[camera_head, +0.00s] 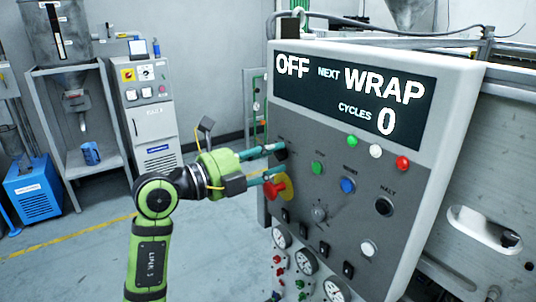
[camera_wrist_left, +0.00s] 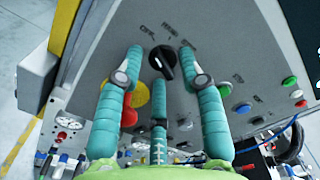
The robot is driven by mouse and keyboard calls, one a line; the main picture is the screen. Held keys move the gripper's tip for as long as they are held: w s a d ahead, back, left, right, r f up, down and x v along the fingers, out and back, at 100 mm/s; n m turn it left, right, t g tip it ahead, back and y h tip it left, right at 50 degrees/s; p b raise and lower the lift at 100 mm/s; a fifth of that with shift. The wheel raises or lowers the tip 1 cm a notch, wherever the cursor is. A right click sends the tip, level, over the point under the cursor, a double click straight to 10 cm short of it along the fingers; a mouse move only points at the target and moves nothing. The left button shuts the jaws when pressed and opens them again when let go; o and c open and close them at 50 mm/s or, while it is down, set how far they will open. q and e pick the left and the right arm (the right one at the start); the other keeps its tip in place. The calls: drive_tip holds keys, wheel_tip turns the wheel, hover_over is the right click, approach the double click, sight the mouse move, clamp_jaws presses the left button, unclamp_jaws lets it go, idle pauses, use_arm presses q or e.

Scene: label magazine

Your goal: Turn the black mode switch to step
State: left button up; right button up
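The black mode switch (camera_wrist_left: 163,61) is a round knob with a raised handle on the grey control panel (camera_head: 330,215). In the left wrist view its handle slants up-left, towards the OFF label. The panel display (camera_head: 350,92) reads OFF, NEXT WRAP, CYCLES 0. My left gripper (camera_head: 277,160) is at the panel's left side. In the left wrist view its teal fingers (camera_wrist_left: 160,62) stand apart on both sides of the switch, with a gap on each side. A third finger is below it. In the head view, the fingers partly hide the switch. My right gripper is not in view.
A red emergency button (camera_head: 274,188) on a yellow disc sits just below the switch, close to the lower finger. Green (camera_head: 317,168), blue (camera_head: 347,185) and black (camera_head: 383,206) buttons are to the right. A grey selector knob (camera_head: 319,213) and gauges are lower.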

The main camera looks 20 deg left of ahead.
use_arm(q)
clamp_jaws()
